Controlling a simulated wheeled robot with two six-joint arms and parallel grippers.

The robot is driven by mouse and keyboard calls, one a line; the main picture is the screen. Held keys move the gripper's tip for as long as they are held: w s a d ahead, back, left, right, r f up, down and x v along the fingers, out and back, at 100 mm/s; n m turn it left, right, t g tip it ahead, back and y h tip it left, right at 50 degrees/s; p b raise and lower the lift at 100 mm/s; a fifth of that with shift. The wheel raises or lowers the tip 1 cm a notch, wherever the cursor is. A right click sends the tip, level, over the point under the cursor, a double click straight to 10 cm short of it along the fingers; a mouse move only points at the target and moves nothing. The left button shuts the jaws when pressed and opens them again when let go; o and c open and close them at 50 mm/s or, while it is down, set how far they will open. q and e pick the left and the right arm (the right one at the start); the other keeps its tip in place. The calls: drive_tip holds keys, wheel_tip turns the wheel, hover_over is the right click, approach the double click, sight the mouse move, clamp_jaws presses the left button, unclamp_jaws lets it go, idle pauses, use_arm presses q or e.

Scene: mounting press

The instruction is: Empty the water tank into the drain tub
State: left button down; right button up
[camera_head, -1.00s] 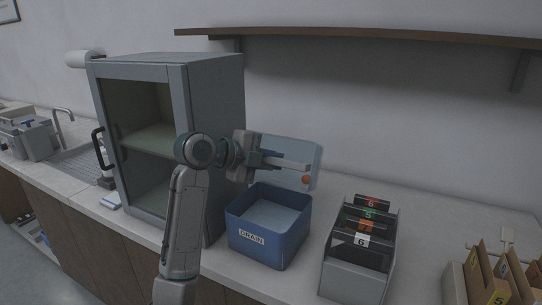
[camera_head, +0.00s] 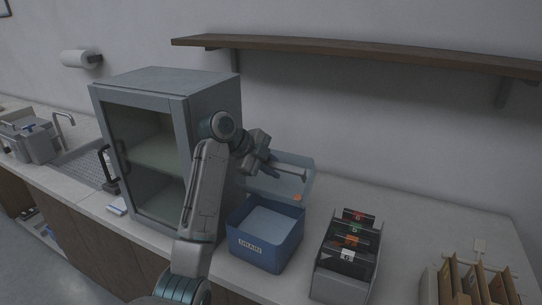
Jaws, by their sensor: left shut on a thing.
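The water tank (camera_head: 290,186) is a clear, pale blue box with an orange spot near its lower right. It is tilted above the back of the drain tub. The drain tub (camera_head: 251,247) is a blue open box labelled DRAIN on the counter, with a pale blue, water-like surface inside. My left gripper (camera_head: 284,171) is shut on the water tank and holds it over the tub's rear side; the fingers partly cover the tank. I cannot tell whether the tank touches the tub's rim. My right gripper is not in view.
A grey glass-door cabinet (camera_head: 157,80) stands just left of the tub, close to my left arm. A grey rack (camera_head: 340,283) with numbered black cartridges is to the right. Tan folders (camera_head: 462,283) stand farther right. A shelf (camera_head: 350,54) hangs above.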

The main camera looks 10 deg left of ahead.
use_arm(q)
drive_tip(key=w+g+p, duration=0.1)
drive_tip(key=g+p, duration=0.1)
drive_tip(key=p, duration=0.1)
drive_tip(key=n+g+y+p, duration=0.1)
drive_tip(key=g+p, duration=0.1)
drive_tip(key=w+g+p, duration=0.1)
drive_tip(key=g+p, duration=0.1)
drive_tip(key=p, duration=0.1)
drive_tip(key=shift+w+d+f+n+y+p, duration=0.3)
drive_tip(key=shift+d+n+y+p, duration=0.05)
drive_tip(key=shift+n+y, duration=0.05)
wheel_tip(320, 180, up, 3)
drive_tip(key=p, duration=0.3)
drive_tip(key=shift+w+r, duration=0.1)
drive_tip(key=shift+r+p, duration=0.65)
drive_tip(key=shift+p, duration=0.15)
drive_tip(key=shift+f, duration=0.1)
